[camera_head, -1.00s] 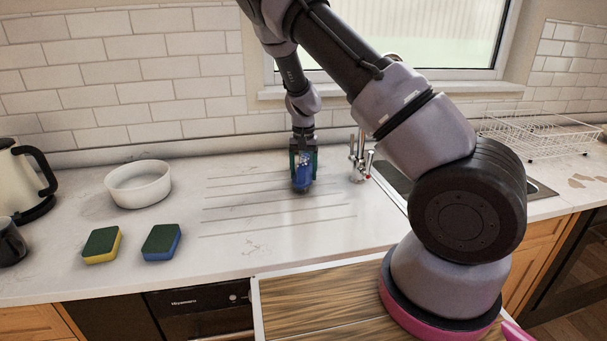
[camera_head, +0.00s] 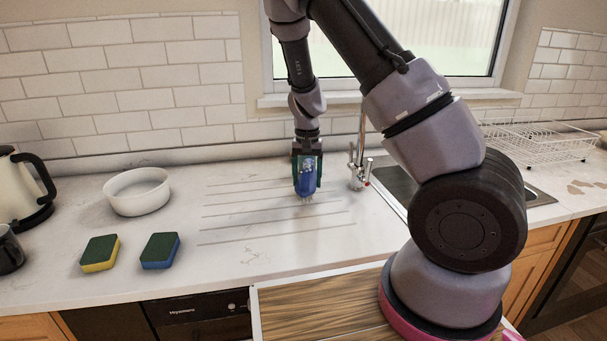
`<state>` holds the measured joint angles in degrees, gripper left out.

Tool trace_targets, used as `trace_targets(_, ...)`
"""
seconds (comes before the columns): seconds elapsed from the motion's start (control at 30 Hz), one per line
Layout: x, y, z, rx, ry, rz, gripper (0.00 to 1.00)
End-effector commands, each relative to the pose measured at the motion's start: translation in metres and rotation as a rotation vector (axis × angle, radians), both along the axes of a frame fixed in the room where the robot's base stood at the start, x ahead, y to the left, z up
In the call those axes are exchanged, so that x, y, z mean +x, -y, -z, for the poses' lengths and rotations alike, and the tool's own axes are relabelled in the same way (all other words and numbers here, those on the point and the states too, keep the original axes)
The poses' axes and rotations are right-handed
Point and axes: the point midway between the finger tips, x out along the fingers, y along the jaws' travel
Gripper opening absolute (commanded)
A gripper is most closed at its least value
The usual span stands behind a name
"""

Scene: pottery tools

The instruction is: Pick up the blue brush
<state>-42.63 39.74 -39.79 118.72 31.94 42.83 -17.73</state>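The blue brush (camera_head: 306,185) is between the fingers of my gripper (camera_head: 307,172), over the grooved drainer part of the white counter. My gripper points down and is shut on the brush, with a greenish finger on each side of it. Pale bristles show at the brush's lower end. The brush appears to be raised a little above the counter, but the exact gap is hard to tell.
A white bowl (camera_head: 137,192) stands at the left, with two sponges (camera_head: 100,254) (camera_head: 160,250) in front. A kettle (camera_head: 22,188) and a dark mug (camera_head: 9,250) are at the far left. The tap (camera_head: 360,165), sink (camera_head: 400,185) and wire dish rack (camera_head: 540,140) are to the right.

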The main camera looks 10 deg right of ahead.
Motion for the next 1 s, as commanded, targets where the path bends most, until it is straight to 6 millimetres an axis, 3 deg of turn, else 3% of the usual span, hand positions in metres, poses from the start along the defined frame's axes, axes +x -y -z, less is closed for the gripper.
trace_targets(0.2,-0.055,-0.001,-0.001,0.003,-0.001,0.0,0.53)
trace_targets(0.5,-0.104,0.0,0.0,0.001,-0.001,0.001,0.53)
trace_targets(0.7,-0.118,0.0,0.0,0.0,0.0,-0.001,0.53)
trace_targets(1.0,-0.12,0.0,0.0,0.0,0.001,-0.001,0.53)
